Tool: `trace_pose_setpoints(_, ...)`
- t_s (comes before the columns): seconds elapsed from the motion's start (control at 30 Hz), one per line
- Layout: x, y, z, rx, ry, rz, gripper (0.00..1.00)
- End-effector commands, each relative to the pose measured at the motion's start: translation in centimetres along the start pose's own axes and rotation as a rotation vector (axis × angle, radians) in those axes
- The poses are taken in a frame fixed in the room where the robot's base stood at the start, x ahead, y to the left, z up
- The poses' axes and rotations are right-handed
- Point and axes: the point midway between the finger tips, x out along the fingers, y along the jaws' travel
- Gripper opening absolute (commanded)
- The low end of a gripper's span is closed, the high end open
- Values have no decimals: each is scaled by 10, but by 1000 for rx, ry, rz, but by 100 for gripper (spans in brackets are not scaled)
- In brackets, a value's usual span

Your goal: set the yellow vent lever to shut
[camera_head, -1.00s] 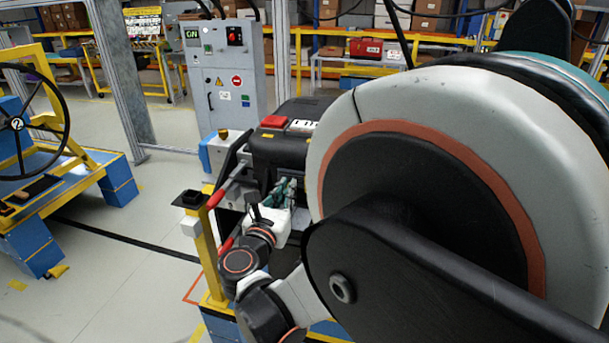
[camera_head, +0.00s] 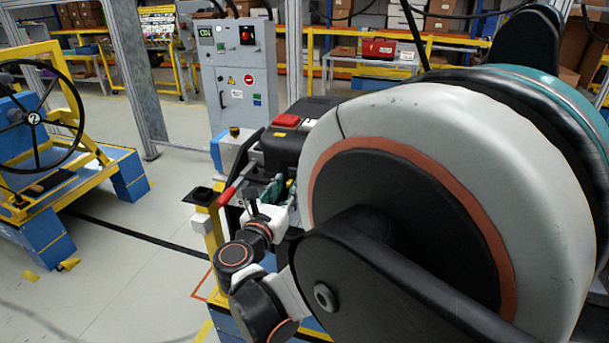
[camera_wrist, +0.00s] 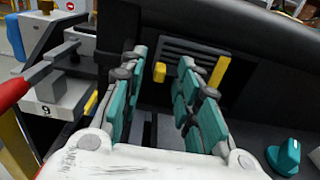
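The black dashboard module (camera_head: 290,148) stands beyond my arm. In the wrist view its slatted vent (camera_wrist: 200,52) lies ahead of my gripper (camera_wrist: 160,72). The gripper's two teal fingers are apart, with nothing held between them. A small yellow tab (camera_wrist: 159,72) shows in the gap between the fingers, nearer the left one. A longer yellow piece (camera_wrist: 218,70) stands at the vent's right side, just outside the right finger. I cannot tell which of the two is the vent lever, or whether a finger touches either. In the head view my gripper (camera_head: 268,190) is small, and the vent is hidden.
A teal knob (camera_wrist: 285,157) is on the panel at lower right. A red-handled lever (camera_head: 240,180) and a yellow post (camera_head: 213,228) stand left of my gripper. A grey control cabinet (camera_head: 240,75) is behind. A steering wheel stand (camera_head: 60,170) is at far left.

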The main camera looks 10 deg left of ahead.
Motion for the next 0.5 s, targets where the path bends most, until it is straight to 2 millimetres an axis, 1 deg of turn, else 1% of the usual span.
trace_pose_setpoints(0.13, -4, 0, 0, 0, 0, 1, 30)
trace_pose_setpoints(0.23, -15, 1, 0, 0, 0, 3, 30)
trace_pose_setpoints(0.37, -39, 2, 0, 0, 0, 5, 30)
trace_pose_setpoints(0.5, -68, 1, 0, 0, 0, 4, 30)
